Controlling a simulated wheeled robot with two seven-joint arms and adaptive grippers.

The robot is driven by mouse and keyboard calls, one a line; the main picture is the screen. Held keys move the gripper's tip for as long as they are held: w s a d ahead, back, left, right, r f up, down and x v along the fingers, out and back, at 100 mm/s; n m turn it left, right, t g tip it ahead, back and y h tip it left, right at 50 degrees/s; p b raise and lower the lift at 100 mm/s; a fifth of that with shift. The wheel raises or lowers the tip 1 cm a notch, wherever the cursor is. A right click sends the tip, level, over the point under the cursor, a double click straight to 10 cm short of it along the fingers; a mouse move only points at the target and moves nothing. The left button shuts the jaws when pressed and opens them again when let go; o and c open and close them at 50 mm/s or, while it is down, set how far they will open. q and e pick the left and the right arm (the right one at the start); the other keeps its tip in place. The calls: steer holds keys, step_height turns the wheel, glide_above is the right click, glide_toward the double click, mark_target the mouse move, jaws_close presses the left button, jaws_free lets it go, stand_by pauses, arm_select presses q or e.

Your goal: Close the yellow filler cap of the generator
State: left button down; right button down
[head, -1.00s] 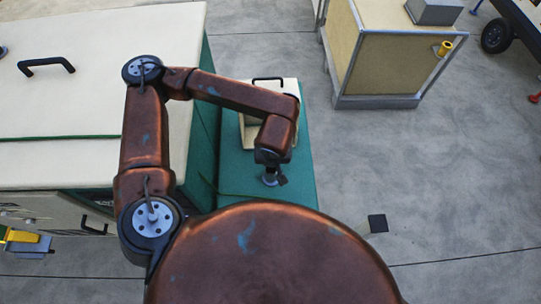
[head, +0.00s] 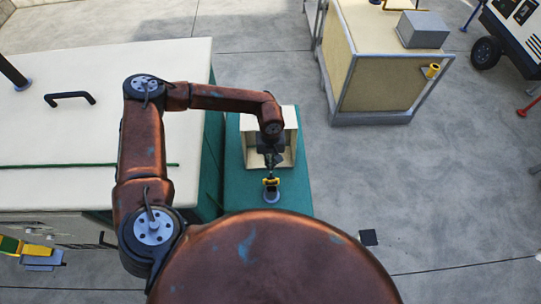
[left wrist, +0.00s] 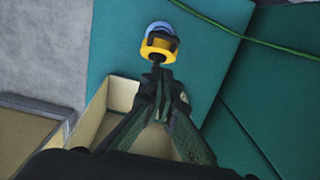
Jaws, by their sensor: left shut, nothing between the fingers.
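The yellow filler cap (head: 271,182) is at the grey filler neck (head: 271,197) on the generator's green ledge (head: 292,190). In the left wrist view the yellow cap (left wrist: 158,47) shows as a ring with a dark middle, in front of the blue-grey neck (left wrist: 161,28). It seems raised off the neck, but its exact angle is unclear. My left gripper (head: 270,168) is shut and empty, just behind the cap. In the left wrist view its fingertips (left wrist: 158,68) point at the cap's near edge; I cannot tell whether they touch. My right gripper is not in view.
An open-topped cream box (head: 288,118) stands on the ledge, under my left wrist. The generator's cream housing (head: 80,130) rises to the left. A yellow-tan cabinet (head: 385,70) with a grey frame stands at the upper right.

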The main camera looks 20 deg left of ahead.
arm_select(q)
steer(key=f, duration=0.1)
steer(key=s+f+p, duration=0.1)
steer(key=f, duration=0.1)
steer(key=s+d+f+p, duration=0.1)
steer(key=shift+f, duration=0.15)
steer(key=shift+s+d+f, duration=0.15)
steer(key=shift+s+f, duration=0.2)
steer(key=shift+f, duration=0.1)
